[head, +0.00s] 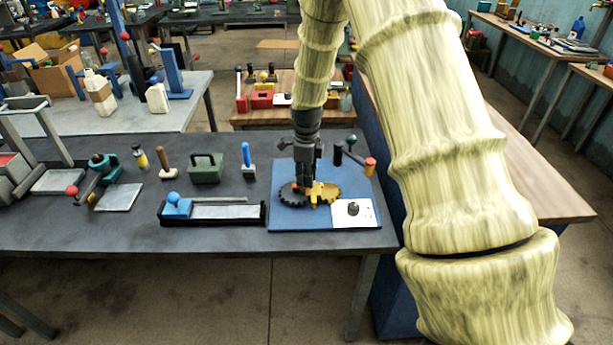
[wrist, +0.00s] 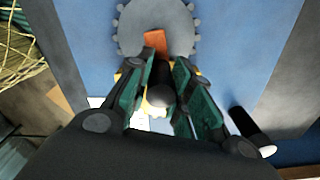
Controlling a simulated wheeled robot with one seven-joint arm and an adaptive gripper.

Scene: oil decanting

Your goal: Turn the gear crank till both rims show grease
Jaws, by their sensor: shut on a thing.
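A blue board (head: 283,220) lies at the right end of the dark table. It carries a dark toothed gear (head: 289,197) and a yellow gear (head: 328,190) side by side. My gripper (head: 306,186) points down over the gears and hides parts of both. In the wrist view, its green-padded fingers (wrist: 160,90) are closed about a dark upright handle with a pale end (wrist: 160,92), seemingly the crank's. I cannot make out grease on either rim.
A white plate with a dark knob (head: 353,209) sits at the board's front right. A long tray (head: 225,212), a blue-handled tool (head: 247,160) and a green box (head: 206,168) are to the left.

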